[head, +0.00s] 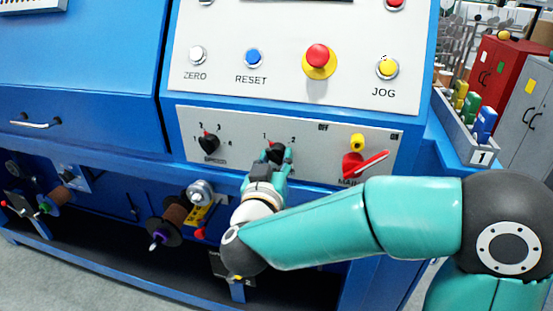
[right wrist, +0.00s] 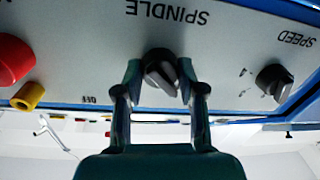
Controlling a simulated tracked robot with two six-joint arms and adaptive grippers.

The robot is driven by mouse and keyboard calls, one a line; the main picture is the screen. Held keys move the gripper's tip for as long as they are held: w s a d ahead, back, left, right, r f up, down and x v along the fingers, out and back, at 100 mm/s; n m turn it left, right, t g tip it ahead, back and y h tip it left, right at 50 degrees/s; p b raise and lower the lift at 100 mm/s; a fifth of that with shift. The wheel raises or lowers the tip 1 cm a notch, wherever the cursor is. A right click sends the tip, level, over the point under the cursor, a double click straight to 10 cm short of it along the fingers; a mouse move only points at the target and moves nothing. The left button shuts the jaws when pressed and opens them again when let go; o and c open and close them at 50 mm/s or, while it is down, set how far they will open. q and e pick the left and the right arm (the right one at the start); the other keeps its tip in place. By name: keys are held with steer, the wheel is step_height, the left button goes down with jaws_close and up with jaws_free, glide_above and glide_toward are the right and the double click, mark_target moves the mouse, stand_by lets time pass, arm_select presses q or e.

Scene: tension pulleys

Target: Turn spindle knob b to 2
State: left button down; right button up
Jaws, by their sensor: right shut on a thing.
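The black spindle knob (head: 276,151) sits on the grey lower panel of the blue machine, with marks 1 and 2 above it. In the right wrist view the knob (right wrist: 160,72) is under the upside-down word SPINDLE. My right gripper (head: 275,160) reaches it from below; its fingers (right wrist: 159,82) stand on either side of the knob and are shut on it. The fingers cover part of the knob, and I cannot tell exactly which mark it points to. My left gripper is not in view.
The speed knob (head: 209,143) is to the left on the same panel. A red main switch handle (head: 366,163) with a yellow part (head: 357,142) is to the right. Above are the zero, reset and jog buttons and a red mushroom button (head: 318,56). Spools hang below.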

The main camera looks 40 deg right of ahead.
steer(key=shift+a+f+m+b, duration=0.1)
steer(key=shift+m+b, duration=0.2)
steer(key=m+b, duration=0.2)
steer(key=m, duration=0.1)
steer(key=m+b, duration=0.2)
steer(key=m, duration=0.1)
steer(key=m+b, duration=0.3)
steer(key=shift+f+h, duration=0.35)
steer(key=shift+h, duration=0.05)
steer(key=m+b, duration=0.4)
steer(key=m, duration=0.1)
steer(key=shift+w+a+m+b, duration=0.1)
steer(key=shift+m+b, duration=0.3)
steer(key=shift+m+h+b, duration=0.3)
steer(key=shift+m+b, duration=0.9)
steer(key=shift+m, duration=0.4)
steer(key=shift+r, duration=0.1)
steer(key=o, duration=1.1)
steer(key=shift+g, duration=0.4)
steer(key=shift+c, duration=0.2)
steer(key=shift+o, duration=0.4)
steer(key=shift+r, duration=0.15)
